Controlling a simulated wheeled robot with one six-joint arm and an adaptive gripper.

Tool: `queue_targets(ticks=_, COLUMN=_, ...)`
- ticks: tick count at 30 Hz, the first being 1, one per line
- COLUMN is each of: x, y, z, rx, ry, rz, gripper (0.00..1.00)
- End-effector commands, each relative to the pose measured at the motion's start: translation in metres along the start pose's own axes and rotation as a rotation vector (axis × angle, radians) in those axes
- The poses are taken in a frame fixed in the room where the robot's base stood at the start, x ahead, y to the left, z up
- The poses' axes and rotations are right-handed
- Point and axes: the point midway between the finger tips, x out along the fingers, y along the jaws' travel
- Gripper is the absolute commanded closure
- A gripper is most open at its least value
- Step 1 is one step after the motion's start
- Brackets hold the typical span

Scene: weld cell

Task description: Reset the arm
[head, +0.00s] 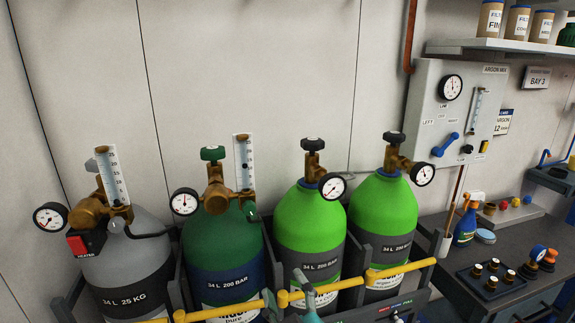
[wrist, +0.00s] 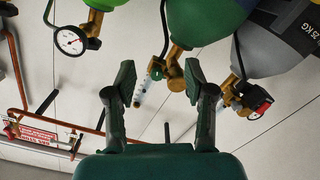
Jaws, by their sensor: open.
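My gripper (wrist: 159,72) shows in the wrist view with its two dark green fingers spread apart. Nothing is between the fingertips, and the gripper holds nothing. Behind the fingers, the wrist view shows gas cylinders hanging from the top of an inverted picture, with a brass regulator (wrist: 178,66) in the gap at some distance. In the head view, grey-green finger-like parts (head: 304,284) at the bottom middle look like part of my gripper, in front of the cylinders. The rest of the arm is cut off below.
A grey cylinder (head: 120,262), a dark green cylinder (head: 222,247) and two bright green cylinders (head: 310,225) stand in a rack with yellow bars (head: 400,268). Gauges and valves project above. A bench (head: 470,262) with a spray bottle (head: 467,222) and a wall panel (head: 432,105) are right.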

Motion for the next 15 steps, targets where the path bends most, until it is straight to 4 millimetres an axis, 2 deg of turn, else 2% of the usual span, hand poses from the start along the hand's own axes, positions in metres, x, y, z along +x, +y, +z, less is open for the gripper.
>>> queue_targets(ticks=1, x=-0.005, y=-0.003, z=0.021, rx=0.008, ry=-0.017, rz=0.0, gripper=0.46)
queue_targets(ticks=3, x=-0.013, y=-0.005, z=0.044, rx=0.02, ry=-0.03, rz=0.004, gripper=0.46)
queue_targets(ticks=8, x=-0.035, y=-0.012, z=0.093, rx=0.056, ry=-0.056, rz=0.009, gripper=0.46)
queue_targets(ticks=15, x=-0.08, y=-0.02, z=0.159, rx=0.119, ry=-0.096, rz=0.024, gripper=0.46)
